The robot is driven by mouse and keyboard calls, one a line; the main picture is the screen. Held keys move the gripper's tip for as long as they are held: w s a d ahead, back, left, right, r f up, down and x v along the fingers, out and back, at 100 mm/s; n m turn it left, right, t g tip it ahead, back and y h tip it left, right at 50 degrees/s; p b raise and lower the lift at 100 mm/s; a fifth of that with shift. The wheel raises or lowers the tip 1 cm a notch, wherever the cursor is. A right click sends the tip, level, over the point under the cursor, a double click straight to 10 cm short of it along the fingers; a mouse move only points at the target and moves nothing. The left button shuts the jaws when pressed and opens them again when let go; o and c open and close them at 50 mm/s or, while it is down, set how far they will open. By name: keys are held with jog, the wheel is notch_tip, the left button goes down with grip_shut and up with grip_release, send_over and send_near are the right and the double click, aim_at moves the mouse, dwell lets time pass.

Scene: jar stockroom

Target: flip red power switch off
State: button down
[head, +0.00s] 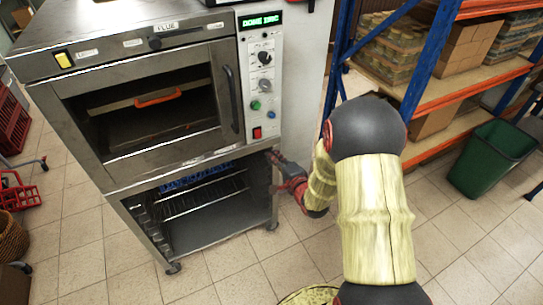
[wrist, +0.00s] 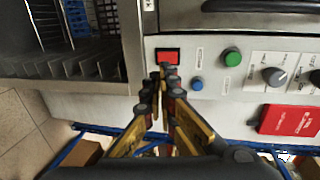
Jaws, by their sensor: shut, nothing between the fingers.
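The red power switch (head: 257,132) is at the bottom of the oven's light control panel (head: 262,70) in the head view. In the wrist view the red switch (wrist: 168,55) sits in a dark frame, close beyond my fingertips. My gripper (wrist: 162,76) is shut and empty, its fingertips just short of the switch in the picture; I cannot tell whether they touch the panel. In the head view my gripper (head: 272,157) is just below the panel, beside the oven's lower right. Whether the switch is on or off cannot be made out.
The steel oven (head: 140,100) has an open rack compartment below. Green (wrist: 232,57) and blue (wrist: 197,84) buttons and knobs are beside the switch. A blue-and-orange shelf (head: 440,95) and a green bin (head: 492,160) stand right. Tiled floor is clear in front.

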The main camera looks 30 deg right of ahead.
aim_at(257, 139)
jog(key=b+x, duration=0.3)
jog(key=x, duration=0.8)
jog(key=shift+a+f, duration=0.1)
jog(key=shift+f, duration=0.1)
jog(key=shift+w+b, duration=0.3)
jog(key=shift+w+f, duration=0.25)
jog(key=shift+w, duration=0.15)
